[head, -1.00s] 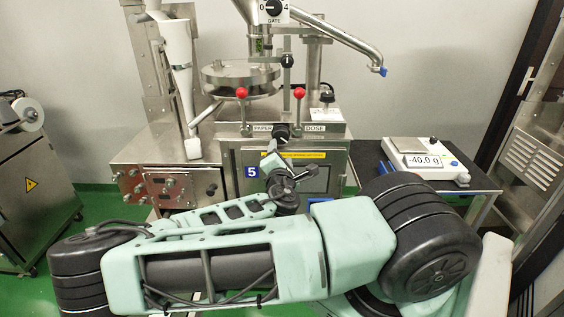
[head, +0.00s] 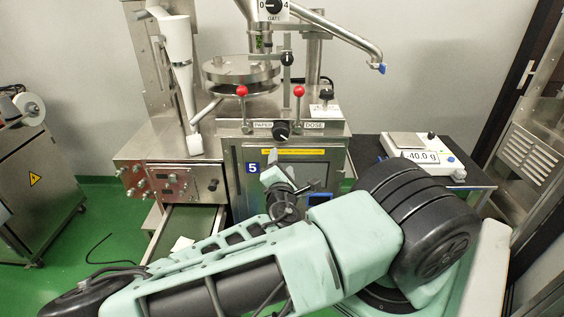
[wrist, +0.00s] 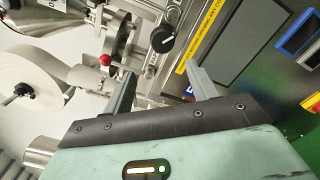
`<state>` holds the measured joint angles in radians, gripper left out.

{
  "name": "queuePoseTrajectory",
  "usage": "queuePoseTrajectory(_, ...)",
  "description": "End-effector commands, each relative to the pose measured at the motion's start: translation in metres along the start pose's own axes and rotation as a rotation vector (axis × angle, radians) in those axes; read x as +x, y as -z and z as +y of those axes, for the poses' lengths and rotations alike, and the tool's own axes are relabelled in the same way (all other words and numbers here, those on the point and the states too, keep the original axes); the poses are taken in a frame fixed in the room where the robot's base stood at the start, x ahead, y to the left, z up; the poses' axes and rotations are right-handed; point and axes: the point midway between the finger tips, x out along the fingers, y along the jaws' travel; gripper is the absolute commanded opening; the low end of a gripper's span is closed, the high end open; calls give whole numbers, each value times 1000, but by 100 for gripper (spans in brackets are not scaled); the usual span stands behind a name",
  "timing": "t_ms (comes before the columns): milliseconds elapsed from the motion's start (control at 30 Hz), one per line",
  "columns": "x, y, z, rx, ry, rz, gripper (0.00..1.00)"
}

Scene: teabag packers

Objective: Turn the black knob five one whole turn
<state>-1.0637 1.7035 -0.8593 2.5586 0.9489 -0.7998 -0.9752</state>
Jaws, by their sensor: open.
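The black knob (head: 281,131) sits on the front of the steel machine, between the PAPER and DOSE labels and above the blue 5 plate (head: 252,168). In the wrist view the black knob (wrist: 163,39) shows a white pointer line and lies beyond the fingertips, with nothing touching it. My gripper (wrist: 157,76) is open and empty, its two grey fingers apart.
Two red-topped levers (head: 241,91) (head: 299,91) stand above the knob on both sides. A dark door (head: 300,165) with a yellow strip lies below it. A scale (head: 420,155) stands at right.

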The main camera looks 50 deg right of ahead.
Motion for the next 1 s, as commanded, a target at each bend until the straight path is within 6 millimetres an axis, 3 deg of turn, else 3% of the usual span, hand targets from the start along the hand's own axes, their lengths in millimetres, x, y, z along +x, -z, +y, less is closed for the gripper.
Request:
queuePoseTrajectory(733, -9, -1, 1, 0, -1, 0, 58)
queuePoseTrajectory(1000, -44, -1, 4, 0, -3, 6, 58)
